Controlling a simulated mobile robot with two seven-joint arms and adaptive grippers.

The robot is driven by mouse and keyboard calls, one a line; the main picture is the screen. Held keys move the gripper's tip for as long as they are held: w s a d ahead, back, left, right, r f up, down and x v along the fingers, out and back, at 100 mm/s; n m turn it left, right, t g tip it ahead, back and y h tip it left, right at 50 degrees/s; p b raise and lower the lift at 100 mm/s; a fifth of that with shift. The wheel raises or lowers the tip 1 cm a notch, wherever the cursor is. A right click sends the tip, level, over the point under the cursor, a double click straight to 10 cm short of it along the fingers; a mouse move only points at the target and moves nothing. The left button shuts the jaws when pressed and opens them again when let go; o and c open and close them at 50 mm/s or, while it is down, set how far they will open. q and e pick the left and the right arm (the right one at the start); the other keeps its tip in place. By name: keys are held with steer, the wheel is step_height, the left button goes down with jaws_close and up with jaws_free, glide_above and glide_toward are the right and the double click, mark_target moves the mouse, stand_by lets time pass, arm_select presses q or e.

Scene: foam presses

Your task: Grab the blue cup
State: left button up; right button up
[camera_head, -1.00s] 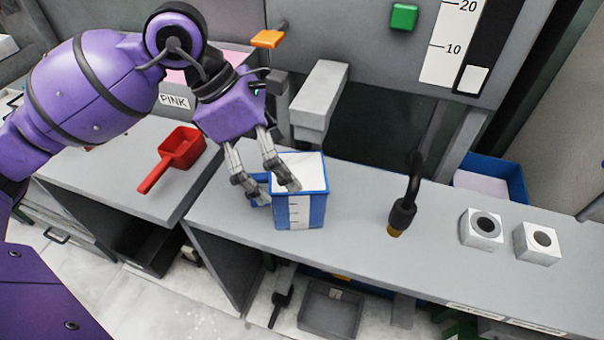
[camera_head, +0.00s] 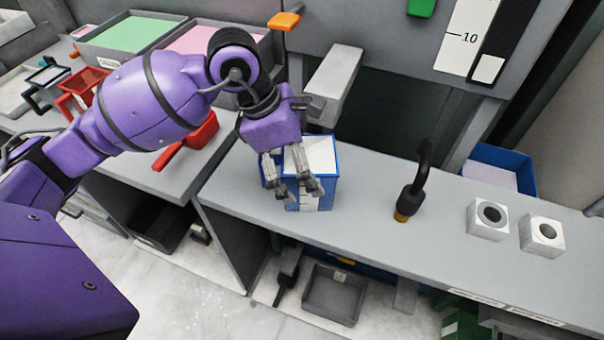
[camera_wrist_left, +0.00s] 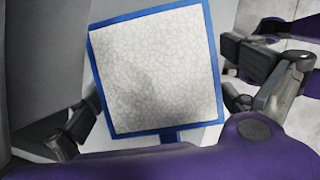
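The blue cup (camera_head: 329,185) is a square blue container with a white, granular-looking filling and a pale scale strip on its front. It stands upright on the grey counter. Its blue handle sticks out at the left and is partly covered by a finger. My left gripper (camera_head: 297,191) is open, its fingers spread over the handle side and front of the cup; contact cannot be told. In the left wrist view, the cup (camera_wrist_left: 215,100) shows from above, with a finger to each side and a short piece of handle at its bottom edge. My right gripper is not in view.
A red scoop-like container (camera_head: 197,137) lies left of the cup. A grey block-shaped arm (camera_head: 333,78) juts out behind it. A black nozzle (camera_head: 413,190) and two white boxes (camera_head: 488,219) stand right. The counter (camera_head: 365,205) is clear between cup and nozzle.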

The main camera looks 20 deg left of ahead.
arm_select(q)
steer(key=c, duration=1.3)
steer(key=shift+r, duration=0.15)
